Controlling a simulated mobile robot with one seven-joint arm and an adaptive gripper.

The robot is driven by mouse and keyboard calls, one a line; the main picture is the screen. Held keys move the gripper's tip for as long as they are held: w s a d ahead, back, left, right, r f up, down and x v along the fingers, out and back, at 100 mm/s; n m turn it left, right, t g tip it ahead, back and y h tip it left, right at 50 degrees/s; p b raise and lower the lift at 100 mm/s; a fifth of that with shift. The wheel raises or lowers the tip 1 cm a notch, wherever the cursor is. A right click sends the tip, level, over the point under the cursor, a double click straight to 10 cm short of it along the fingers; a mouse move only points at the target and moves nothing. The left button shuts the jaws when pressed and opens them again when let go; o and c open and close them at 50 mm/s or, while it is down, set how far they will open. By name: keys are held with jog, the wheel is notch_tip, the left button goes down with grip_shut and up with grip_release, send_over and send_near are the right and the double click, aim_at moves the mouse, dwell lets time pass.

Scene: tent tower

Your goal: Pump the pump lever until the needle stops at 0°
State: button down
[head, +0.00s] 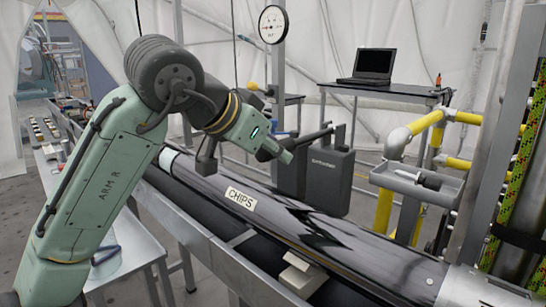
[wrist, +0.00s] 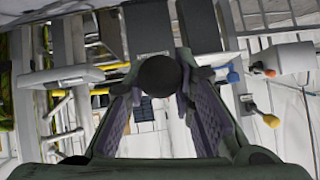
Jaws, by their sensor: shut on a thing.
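The round dial gauge (head: 272,24) is mounted on a grey post at the back; its needle is too small to read surely. The black pump lever (head: 312,135) slopes slightly up to the right, above the dark grey pump boxes (head: 322,175). My gripper (head: 282,152) is at the lever's left end, left of the boxes. In the wrist view the lever's dark round end (wrist: 158,75) sits between my two purple-padded fingers, which are closed on it. The fingertips are partly hidden behind that end.
A long dark tube with a CHIPS label (head: 241,200) lies along a bench below my arm. A laptop (head: 373,66) stands on a table at the back. Yellow pipes (head: 428,122) and a small grey tray (head: 418,182) are to the right.

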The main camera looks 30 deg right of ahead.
jog(key=shift+d+f+h+b, duration=0.1)
jog(key=shift+f+h+b, duration=0.5)
jog(key=shift+f+b, duration=0.55)
jog(key=shift+f, duration=0.1)
jog(key=c, duration=1.3)
grip_release()
jog(key=shift+c, duration=0.2)
jog(key=v, duration=1.2)
jog(key=shift+s, duration=0.15)
